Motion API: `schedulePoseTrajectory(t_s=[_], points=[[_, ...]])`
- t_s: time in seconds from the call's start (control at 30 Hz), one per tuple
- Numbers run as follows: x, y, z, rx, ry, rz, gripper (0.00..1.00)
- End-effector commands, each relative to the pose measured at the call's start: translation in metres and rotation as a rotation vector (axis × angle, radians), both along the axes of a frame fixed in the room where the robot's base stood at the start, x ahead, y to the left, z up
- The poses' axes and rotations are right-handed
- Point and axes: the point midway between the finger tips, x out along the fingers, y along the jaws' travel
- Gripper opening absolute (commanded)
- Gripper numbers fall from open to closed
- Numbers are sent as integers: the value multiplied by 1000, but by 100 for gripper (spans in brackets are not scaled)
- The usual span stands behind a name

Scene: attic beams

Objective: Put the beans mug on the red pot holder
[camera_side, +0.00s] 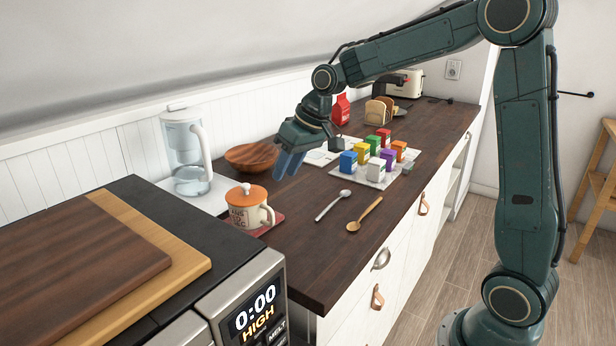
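A cream mug (241,217) with dark lettering and an orange lid stands upright on the counter, its handle to the right. The lettering is too small to read surely. The red pot holder (272,224) lies flat under the mug, showing at the mug's right side; the mug appears to rest on it, and the rest of the holder is hidden. My gripper (286,172) points down above the counter, up and to the right of the mug and apart from it, near the wooden bowl. I see nothing held between its bluish fingers, but their gap is unclear.
A wooden bowl (250,156) and a water pitcher (186,150) stand behind the mug. A silver spoon (330,207) and a wooden spoon (364,214) lie to the right. Several coloured boxes stand on a light tray (378,184). A microwave (245,302) is at the front.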

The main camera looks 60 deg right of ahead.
Motion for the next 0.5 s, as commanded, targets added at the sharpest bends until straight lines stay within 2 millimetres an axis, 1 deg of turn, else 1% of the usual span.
schedulePoseTrajectory(t_s=[0.17, 0.27, 0.37, 0.5], points=[[-15, 6, 11, -15, -8, 3, 32], [-31, 12, 20, -30, -14, 5, 32], [-53, 18, 31, -47, -20, 6, 32], [-88, 27, 44, -74, -32, 7, 32]])
